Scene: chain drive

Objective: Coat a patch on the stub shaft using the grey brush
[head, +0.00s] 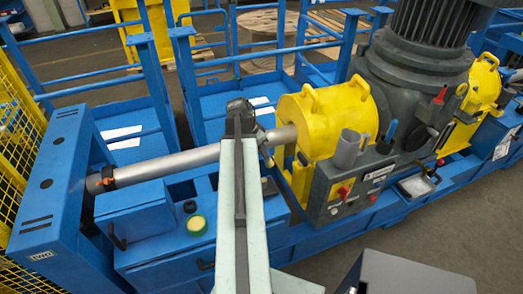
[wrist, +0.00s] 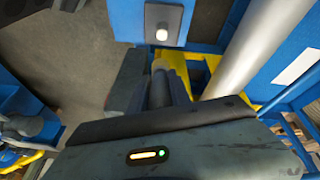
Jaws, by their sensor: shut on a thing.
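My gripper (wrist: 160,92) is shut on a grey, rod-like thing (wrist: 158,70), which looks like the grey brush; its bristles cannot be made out. In the head view my arm reaches up the middle, and its dark end hides the gripper and what it holds. A long bare grey shaft (head: 165,167) runs from the blue housing at left, behind my arm, to the yellow cover. Its short right end (head: 284,135) shows at the cover and may be the stub shaft. In the wrist view a thick grey shaft (wrist: 245,50) passes right of the gripper, apart from it in the picture.
A yellow cover (head: 330,115) stands right of the shaft. A grey cup (head: 347,150), a blue-handled tool (head: 388,138) and a shallow tray (head: 416,187) are on the machine. Blue rails (head: 100,75) stand behind.

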